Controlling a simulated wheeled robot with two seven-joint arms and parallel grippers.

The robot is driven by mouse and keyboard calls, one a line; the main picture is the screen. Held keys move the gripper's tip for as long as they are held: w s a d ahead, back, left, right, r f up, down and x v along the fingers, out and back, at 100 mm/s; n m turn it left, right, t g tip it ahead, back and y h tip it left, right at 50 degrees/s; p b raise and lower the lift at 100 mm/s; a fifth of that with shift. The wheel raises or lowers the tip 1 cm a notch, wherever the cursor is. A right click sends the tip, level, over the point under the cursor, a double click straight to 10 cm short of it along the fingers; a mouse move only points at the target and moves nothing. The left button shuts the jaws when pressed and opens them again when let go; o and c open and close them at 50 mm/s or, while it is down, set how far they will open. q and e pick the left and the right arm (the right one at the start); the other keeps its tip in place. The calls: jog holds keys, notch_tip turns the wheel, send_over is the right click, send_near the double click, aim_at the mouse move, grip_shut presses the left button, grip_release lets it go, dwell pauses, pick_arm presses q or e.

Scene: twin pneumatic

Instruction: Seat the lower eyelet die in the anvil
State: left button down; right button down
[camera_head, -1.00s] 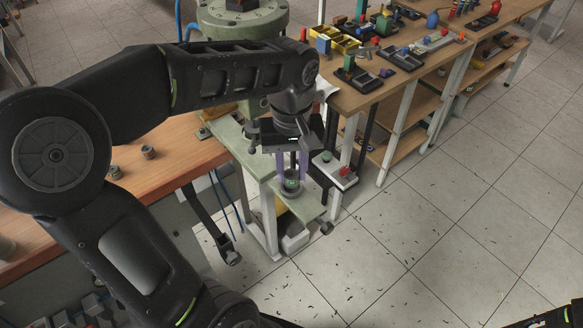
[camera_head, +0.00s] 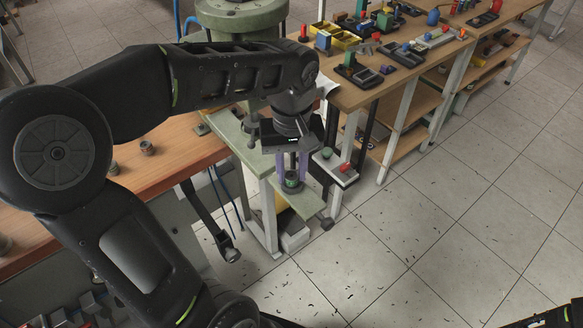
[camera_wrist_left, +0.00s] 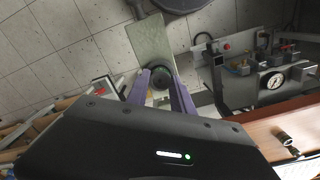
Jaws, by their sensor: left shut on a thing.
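My left gripper (camera_head: 291,180) points down over the pale green lower arm of the press, its two purple fingers on either side of a small dark round piece. In the left wrist view my left gripper (camera_wrist_left: 161,80) is shut on this dark round piece, which looks like the lower eyelet die (camera_wrist_left: 161,77). The pale green lower plate (camera_head: 311,204) lies around and below the fingertips. The anvil seat is largely hidden by the fingers and the piece, so I cannot tell whether the die is in it.
The green press head (camera_head: 240,14) stands behind my left arm. A small control box (camera_head: 334,167) with green and red buttons is right of the gripper. The wooden bench (camera_head: 180,148) is at left. A pressure gauge (camera_wrist_left: 273,81) shows in the wrist view.

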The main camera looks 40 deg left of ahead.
aim_at(292, 176)
pick_arm(q)
jog(key=shift+f, duration=0.4)
jog(key=c, duration=1)
grip_release()
jog(key=shift+c, duration=0.2)
notch_tip(292, 176, up, 8)
jog(key=shift+f, duration=0.1)
